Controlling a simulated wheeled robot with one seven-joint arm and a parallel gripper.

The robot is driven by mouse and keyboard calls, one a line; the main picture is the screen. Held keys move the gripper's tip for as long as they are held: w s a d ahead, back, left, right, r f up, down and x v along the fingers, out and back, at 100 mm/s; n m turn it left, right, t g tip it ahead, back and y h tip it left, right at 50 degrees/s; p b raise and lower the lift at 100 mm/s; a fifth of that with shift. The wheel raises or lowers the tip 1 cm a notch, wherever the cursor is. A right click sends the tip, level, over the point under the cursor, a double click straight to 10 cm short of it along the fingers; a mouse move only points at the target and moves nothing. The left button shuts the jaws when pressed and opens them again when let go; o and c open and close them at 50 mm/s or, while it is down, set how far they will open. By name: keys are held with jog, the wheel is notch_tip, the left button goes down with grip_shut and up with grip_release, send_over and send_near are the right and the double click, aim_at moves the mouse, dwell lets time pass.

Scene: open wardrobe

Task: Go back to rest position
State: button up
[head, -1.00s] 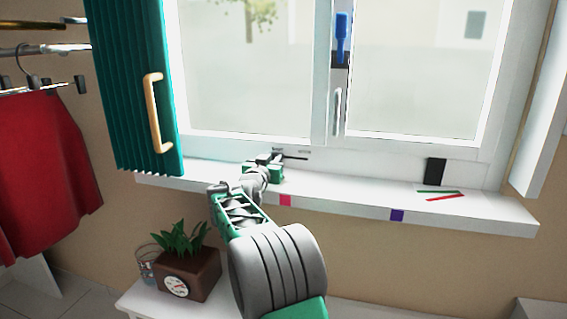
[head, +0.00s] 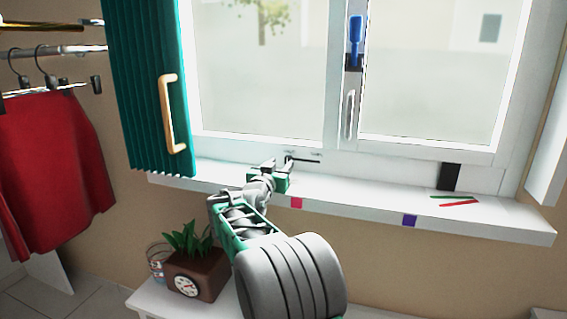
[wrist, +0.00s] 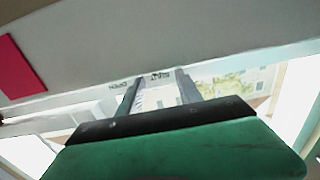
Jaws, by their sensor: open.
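My gripper (head: 277,166) is at the end of my grey and green arm, near the window sill (head: 340,198) below the left window pane. Its jaws are open, and I see nothing between them. In the wrist view my gripper (wrist: 158,90) shows two dark fingers standing apart, with small lettering on the white surface beyond them. In the head view a thin black lever (head: 303,160) lies horizontally on the lower window frame, close to the fingertips. I cannot tell whether they touch.
A green pleated shutter (head: 140,90) with a wooden handle hangs left. A potted plant (head: 195,265) stands on a white bench below. Red and green sticks (head: 460,203) lie on the sill's right. A red skirt (head: 50,165) hangs at far left. The room's middle front is hidden by my arm.

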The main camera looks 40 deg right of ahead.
jog(key=shift+v, duration=1.85)
jog(key=shift+a+r+p, duration=0.2)
jog(key=shift+r+p, duration=0.05)
jog(key=shift+p, duration=0.05)
jog(key=s+a+n+g+y+p, duration=0.1)
jog(key=s+a+n+y+p, duration=0.2)
jog(key=s+a+y+p, duration=0.4)
jog(key=s+a+n+g+y+p, duration=0.2)
jog(key=s+a+y+p, duration=0.15)
jog(key=a+p, duration=0.45)
jog(key=s+a+f+n+g+y+p, duration=0.3)
jog(key=s+a+f+n+g, duration=0.1)
jog(key=s+a, duration=1.1)
jog(key=s+n, duration=0.1)
jog(key=s, duration=0.2)
jog(key=shift+s+n+g+y, duration=0.3)
jog(key=shift+s+g+y, duration=0.05)
jog(key=shift+s+g, duration=0.05)
